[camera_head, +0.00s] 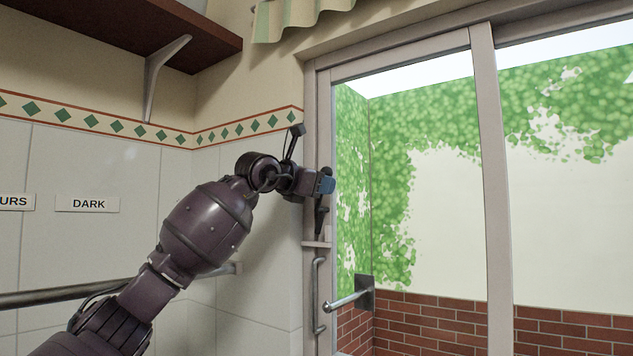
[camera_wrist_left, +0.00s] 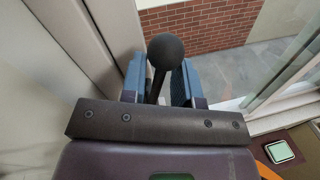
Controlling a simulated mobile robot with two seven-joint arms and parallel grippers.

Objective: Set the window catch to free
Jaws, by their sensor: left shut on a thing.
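The window (camera_head: 412,200) has a pale frame and clear panes. The window catch shows in the left wrist view as a dark lever with a round knob (camera_wrist_left: 165,50). My left gripper (camera_head: 327,184) is at the window's left upright, its blue fingertips shut on the lever. In the left wrist view the fingers (camera_wrist_left: 160,80) stand on either side of the lever, and the knob sticks out beyond them. A dark tapered part (camera_head: 320,215) shows just below the gripper against the frame. The catch's mount is mostly hidden. My right gripper is not in view.
A grey pull handle (camera_head: 317,295) is on the frame below the gripper. A horizontal rail (camera_head: 60,294) runs along the tiled wall, behind my arm. A brown shelf (camera_head: 120,30) with a bracket hangs at upper left. A "DARK" label (camera_head: 88,204) is on the wall.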

